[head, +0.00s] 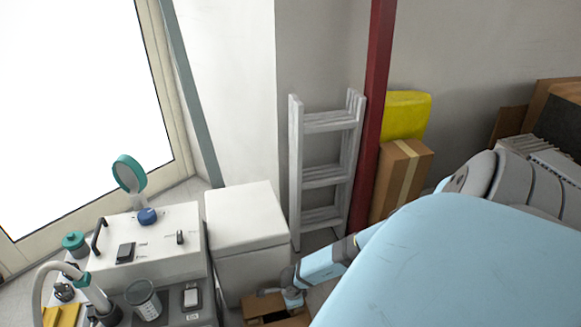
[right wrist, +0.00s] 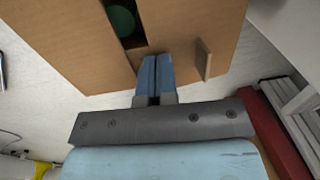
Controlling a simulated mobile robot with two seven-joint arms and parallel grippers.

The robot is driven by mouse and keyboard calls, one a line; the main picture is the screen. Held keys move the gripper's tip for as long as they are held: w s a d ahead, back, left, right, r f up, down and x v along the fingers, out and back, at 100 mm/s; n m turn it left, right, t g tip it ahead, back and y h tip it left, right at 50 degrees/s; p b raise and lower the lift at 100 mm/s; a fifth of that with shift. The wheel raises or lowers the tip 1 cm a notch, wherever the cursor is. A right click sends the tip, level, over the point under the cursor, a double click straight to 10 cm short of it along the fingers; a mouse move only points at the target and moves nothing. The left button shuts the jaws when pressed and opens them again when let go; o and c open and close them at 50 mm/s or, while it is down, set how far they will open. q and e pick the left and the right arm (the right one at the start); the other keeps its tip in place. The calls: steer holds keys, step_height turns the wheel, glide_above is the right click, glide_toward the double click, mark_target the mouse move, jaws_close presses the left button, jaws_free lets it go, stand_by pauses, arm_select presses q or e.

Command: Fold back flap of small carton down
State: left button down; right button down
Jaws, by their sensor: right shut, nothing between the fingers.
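The small brown carton (head: 262,303) stands at the bottom of the head view, cut off by the frame edge. In the right wrist view the carton (right wrist: 75,45) fills the top, with a dark opening (right wrist: 133,41) in its top and part of a green round thing (right wrist: 121,19) inside. A short cardboard flap (right wrist: 204,59) sticks up right of the opening. My right gripper (right wrist: 154,62) is shut and empty, its blue fingertips at the near end of the opening. Whether they touch the cardboard I cannot tell. It also shows beside the carton in the head view (head: 291,297).
A white bin (head: 245,235) stands right behind the carton. A grey ladder (head: 328,178), a red post (head: 374,120) and a taller taped carton (head: 402,178) stand behind my arm.

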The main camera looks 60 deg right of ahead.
steer(key=shift+s+a+f, duration=0.1)
steer(key=shift+f, duration=0.15)
stand_by(0.6)
steer(key=shift+w+d+r, duration=0.1)
steer(key=shift+w+d, duration=0.45)
steer(key=shift+w, duration=0.1)
